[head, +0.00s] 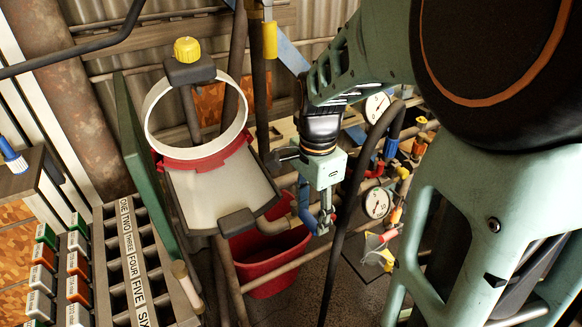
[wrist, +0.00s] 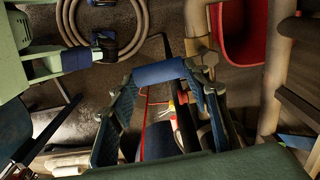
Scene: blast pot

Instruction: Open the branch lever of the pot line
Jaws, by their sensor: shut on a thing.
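A blue bar (wrist: 160,73), which looks like a lever handle, lies crosswise between the fingertips of my gripper (wrist: 160,80) in the wrist view. The fingers stand on either side of it and are shut on it. In the head view my gripper (head: 319,222) points down among the pipes, right of the white pot (head: 222,190). There the fingertips and the held lever are small and partly hidden, so its exact angle cannot be told. I cannot tell from the pictures whether the valve is open.
A red bucket (head: 272,262) stands below the pot, left of my gripper. A dark hose (head: 350,215) passes close on the right, with gauges (head: 377,203) and small valves beyond. A coiled hose (wrist: 115,20) lies on the floor. A labelled rack (head: 135,255) is at left.

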